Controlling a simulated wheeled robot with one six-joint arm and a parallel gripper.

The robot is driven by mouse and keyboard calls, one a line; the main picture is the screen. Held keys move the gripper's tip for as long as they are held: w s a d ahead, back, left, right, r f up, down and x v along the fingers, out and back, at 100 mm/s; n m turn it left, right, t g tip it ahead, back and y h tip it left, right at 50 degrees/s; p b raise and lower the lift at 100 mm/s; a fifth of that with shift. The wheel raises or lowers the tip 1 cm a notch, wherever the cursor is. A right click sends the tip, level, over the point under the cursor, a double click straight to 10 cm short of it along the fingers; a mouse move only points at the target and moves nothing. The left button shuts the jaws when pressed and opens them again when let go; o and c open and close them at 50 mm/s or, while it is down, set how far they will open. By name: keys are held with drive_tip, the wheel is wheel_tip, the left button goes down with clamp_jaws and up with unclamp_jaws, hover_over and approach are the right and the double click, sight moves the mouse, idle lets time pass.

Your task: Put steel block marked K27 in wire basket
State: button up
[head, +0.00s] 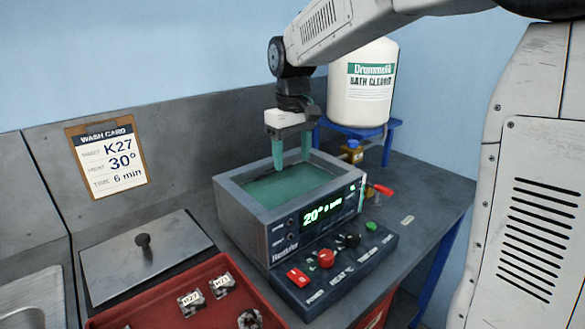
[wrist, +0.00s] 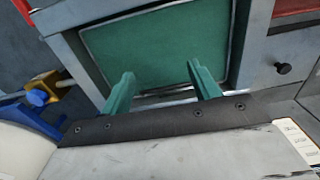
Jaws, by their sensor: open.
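My gripper (head: 291,163) is open and empty, its two green fingers pointing down over the open bath (head: 228,190). The wrist view also shows the open gripper (wrist: 160,72) above the bath's green surface (wrist: 155,45). Small steel blocks stand in the red tray (head: 150,312) at the front: one labelled block (head: 190,304), another labelled block (head: 222,286), and a third block (head: 250,319) at the lower edge. Their labels are too small to read surely, so I cannot tell which is K27. I see no wire basket in either view.
The bath's front display (head: 323,212) reads 20°. Red and black knobs sit on its control panel (head: 335,268). A lid with a black knob (head: 143,242) lies left. A wash card (head: 107,157) says K27, 30°, 6 min. A white cleaner drum (head: 362,85) stands behind.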

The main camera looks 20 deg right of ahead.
wheel_tip(320, 180, up, 9)
drive_tip(key=shift+s+f, duration=0.15)
drive_tip(key=s+d+f+m, duration=0.1)
drive_tip(key=s+f, duration=0.2)
drive_tip(key=s, duration=0.7)
drive_tip(key=s+d+f+m+t, duration=0.1)
drive_tip(key=s+f, duration=0.3)
drive_tip(key=s, duration=0.6)
drive_tip(key=s+d+f+m, duration=0.1)
drive_tip(key=s+f, duration=0.3)
drive_tip(key=s, duration=0.6)
drive_tip(key=shift+m, duration=0.3)
